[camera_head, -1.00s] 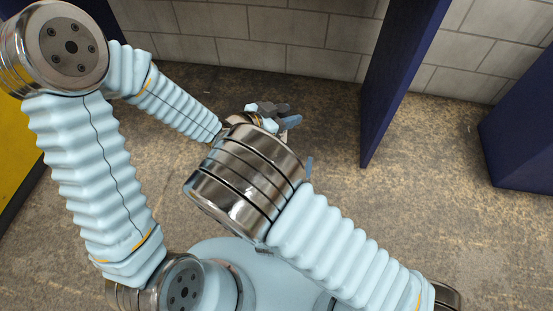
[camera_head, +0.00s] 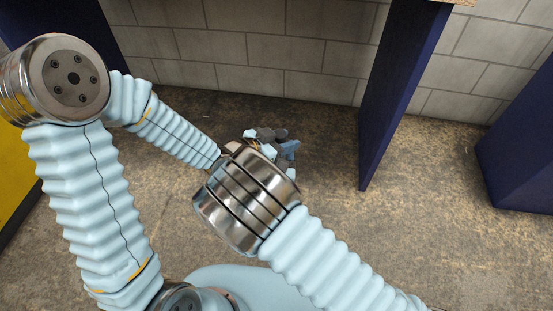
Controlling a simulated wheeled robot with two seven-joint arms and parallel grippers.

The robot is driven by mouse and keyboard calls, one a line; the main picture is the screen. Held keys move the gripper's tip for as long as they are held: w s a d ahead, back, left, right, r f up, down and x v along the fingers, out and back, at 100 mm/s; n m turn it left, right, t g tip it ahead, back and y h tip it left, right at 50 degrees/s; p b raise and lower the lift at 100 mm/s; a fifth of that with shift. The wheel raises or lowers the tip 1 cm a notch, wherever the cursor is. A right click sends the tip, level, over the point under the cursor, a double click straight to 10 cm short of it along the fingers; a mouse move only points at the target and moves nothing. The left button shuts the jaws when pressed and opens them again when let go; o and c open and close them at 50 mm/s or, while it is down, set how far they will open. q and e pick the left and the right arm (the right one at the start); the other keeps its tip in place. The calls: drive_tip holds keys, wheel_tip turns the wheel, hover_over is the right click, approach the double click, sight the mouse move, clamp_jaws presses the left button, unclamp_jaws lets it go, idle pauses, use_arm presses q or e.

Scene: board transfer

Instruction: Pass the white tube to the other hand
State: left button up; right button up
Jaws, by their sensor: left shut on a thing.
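My left gripper (camera_head: 266,140) is small in the middle of the head view, at the end of the arm from the left. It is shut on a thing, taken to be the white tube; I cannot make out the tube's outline. Blue-grey parts (camera_head: 288,148) show close by on the right, seemingly of my right gripper. My right arm's metal joint hides most of that area, so its fingers cannot be read. The two hands look close together; whether they touch cannot be told.
A dark blue upright panel (camera_head: 393,100) stands right of the hands. Another dark blue block (camera_head: 520,150) is at the right edge. A pale block wall (camera_head: 260,50) is behind. A yellow surface (camera_head: 20,185) is at the left edge. Worn brown floor (camera_head: 420,230) is open between.

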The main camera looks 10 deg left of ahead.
drive_tip(key=shift+w, duration=0.15)
drive_tip(key=shift+c, duration=0.5)
drive_tip(key=shift+a, duration=0.1)
drive_tip(key=c, duration=0.9)
use_arm(q)
drive_tip(key=o, duration=1.2)
use_arm(e)
drive_tip(key=shift+c, duration=0.4)
